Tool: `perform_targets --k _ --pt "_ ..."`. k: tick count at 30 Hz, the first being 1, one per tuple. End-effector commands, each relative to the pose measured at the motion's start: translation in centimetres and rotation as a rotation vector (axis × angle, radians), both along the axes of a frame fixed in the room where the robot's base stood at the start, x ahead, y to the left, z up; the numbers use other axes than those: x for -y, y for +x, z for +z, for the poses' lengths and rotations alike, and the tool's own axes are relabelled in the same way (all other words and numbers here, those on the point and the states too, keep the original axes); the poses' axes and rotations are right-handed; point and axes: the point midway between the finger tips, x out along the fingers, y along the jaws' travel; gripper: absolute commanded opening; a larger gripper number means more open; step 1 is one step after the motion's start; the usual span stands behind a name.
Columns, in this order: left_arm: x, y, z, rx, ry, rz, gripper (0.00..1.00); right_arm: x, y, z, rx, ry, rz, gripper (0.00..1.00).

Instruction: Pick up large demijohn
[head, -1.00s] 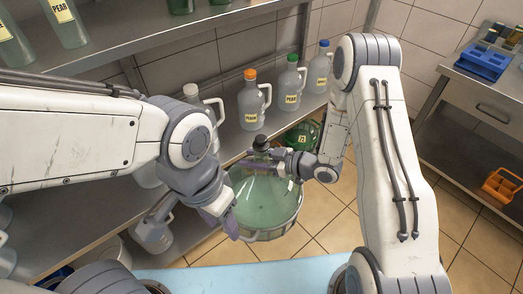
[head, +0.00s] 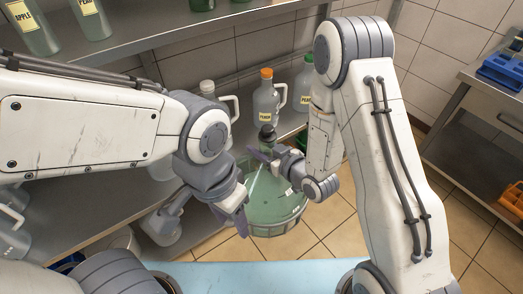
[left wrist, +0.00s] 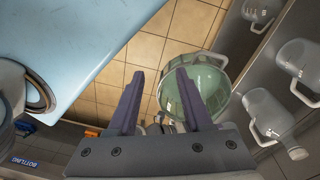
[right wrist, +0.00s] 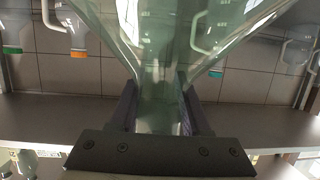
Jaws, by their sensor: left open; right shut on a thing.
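The large demijohn (head: 273,205) is a wide, pale green glass vessel in a basket-like holder with a dark stopper (head: 267,133). My right gripper (head: 265,157) is shut around its narrow neck; the right wrist view shows the neck (right wrist: 158,105) between both fingers. The demijohn looks about upright; whether its base touches anything is hidden. My left gripper (head: 232,207) is open and empty at the demijohn's left side. The left wrist view shows its spread fingers (left wrist: 160,73) with the demijohn (left wrist: 208,85) beyond them; I cannot tell whether they touch.
A metal shelf (head: 205,228) at the left holds several jugs, including one with an orange cap (head: 266,98). Bottles stand on the upper shelf (head: 150,38). A metal table (head: 480,92) stands at the right. The tiled floor (head: 330,225) between is open.

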Motion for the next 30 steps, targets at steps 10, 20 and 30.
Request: perform_targets --k 10,20,30 --pt "0.0 0.0 0.1 0.000 0.000 0.000 0.50 -0.7 0.5 2.4 0.020 0.011 -0.181 0.00" --pt "0.0 0.0 0.1 0.000 0.000 0.000 0.50 -1.0 0.9 4.0 0.022 0.013 -0.356 0.00" --pt "0.0 0.0 0.1 0.000 0.000 0.000 0.50 -1.2 1.2 5.5 0.017 0.017 -0.531 0.00"
